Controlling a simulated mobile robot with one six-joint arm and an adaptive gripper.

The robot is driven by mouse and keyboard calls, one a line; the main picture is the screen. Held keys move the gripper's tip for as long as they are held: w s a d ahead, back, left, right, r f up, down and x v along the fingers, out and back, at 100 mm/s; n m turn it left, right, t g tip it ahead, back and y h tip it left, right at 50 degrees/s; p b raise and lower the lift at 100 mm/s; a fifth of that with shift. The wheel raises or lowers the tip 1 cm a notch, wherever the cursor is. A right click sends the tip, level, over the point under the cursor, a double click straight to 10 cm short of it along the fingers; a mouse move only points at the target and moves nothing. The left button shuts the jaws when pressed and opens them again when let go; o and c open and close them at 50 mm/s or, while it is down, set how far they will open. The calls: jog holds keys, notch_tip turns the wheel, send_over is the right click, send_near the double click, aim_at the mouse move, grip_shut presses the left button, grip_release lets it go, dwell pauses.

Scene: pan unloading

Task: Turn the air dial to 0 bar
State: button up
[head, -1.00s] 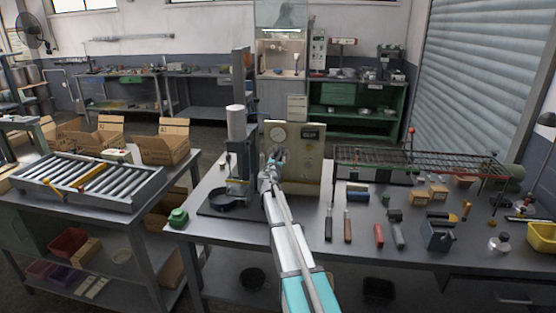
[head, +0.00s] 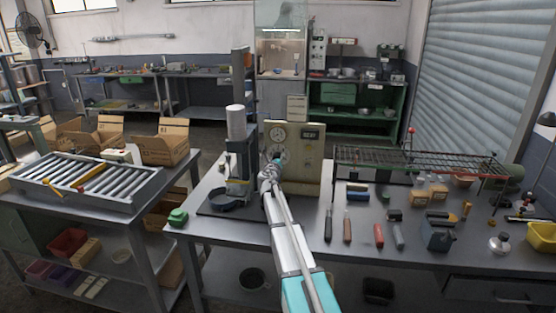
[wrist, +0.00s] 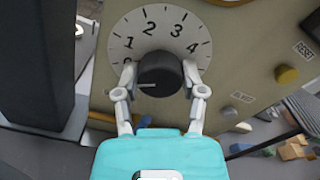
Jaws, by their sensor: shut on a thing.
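The air dial's black knob (wrist: 160,74) sits in front of a round white scale plate (wrist: 165,28) numbered 1 to 4 in the wrist view. A numeral below the 1 is partly hidden by the left finger. The white mark on the knob points left, toward the scale's low end. My gripper (wrist: 159,78) is shut on the knob, one finger on each side. In the head view my gripper (head: 273,165) is at the beige control panel (head: 309,165) and hides the knob.
A dark press column (wrist: 40,60) stands close to the left of the dial. A dark pan (head: 222,203) lies at the press's base. A wire rack (head: 415,160) stands to the right.

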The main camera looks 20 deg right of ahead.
jog(key=shift+s+n, duration=0.15)
jog(key=shift+n, duration=0.15)
jog(key=o, duration=1.1)
jog(key=shift+d, duration=0.1)
jog(key=shift+o, duration=0.2)
jog(key=v, duration=1.2)
